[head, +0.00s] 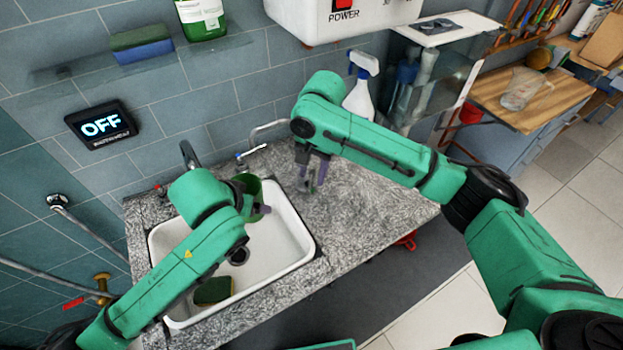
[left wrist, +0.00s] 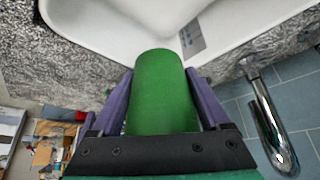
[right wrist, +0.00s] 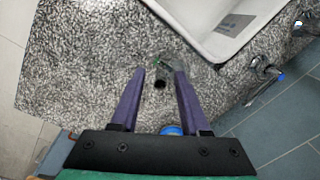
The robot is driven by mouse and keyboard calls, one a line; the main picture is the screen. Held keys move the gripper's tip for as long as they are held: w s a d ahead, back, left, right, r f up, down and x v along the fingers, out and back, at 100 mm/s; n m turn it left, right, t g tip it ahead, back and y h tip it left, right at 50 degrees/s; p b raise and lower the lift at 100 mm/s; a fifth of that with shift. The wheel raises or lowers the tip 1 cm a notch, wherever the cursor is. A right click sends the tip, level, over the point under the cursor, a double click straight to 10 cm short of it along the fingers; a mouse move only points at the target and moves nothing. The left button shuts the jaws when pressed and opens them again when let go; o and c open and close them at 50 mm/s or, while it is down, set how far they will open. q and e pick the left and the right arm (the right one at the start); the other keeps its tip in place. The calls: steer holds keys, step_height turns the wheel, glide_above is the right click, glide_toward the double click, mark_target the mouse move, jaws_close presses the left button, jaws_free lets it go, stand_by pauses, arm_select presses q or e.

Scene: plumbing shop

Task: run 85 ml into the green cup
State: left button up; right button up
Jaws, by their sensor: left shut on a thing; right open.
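The green cup (head: 251,187) is held over the sink near the taps; it fills the middle of the left wrist view (left wrist: 163,92). My left gripper (left wrist: 160,78) is shut on it, one purple finger on each side. The arm hides part of the cup in the head view, and its inside and any water level cannot be seen. My right gripper (head: 312,178) is open over the counter right of the sink. A small dark object with a green mark (right wrist: 161,78) shows between its fingertips in the right wrist view; it does not look gripped.
The white sink (head: 285,235) holds a sponge (head: 213,290) and a drain (head: 238,256). A chrome tap (left wrist: 270,125) and a blue-tipped lever (head: 252,151) are at its back. A wall display (head: 101,124) reads OFF. A spray bottle (head: 359,88) stands behind my right arm.

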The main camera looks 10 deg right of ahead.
mark_target(310, 188)
step_height(310, 188, down, 3)
steer(key=shift+w+a+f, duration=0.1)
steer(key=shift+f, duration=0.05)
jaws_close()
stand_by(1.4)
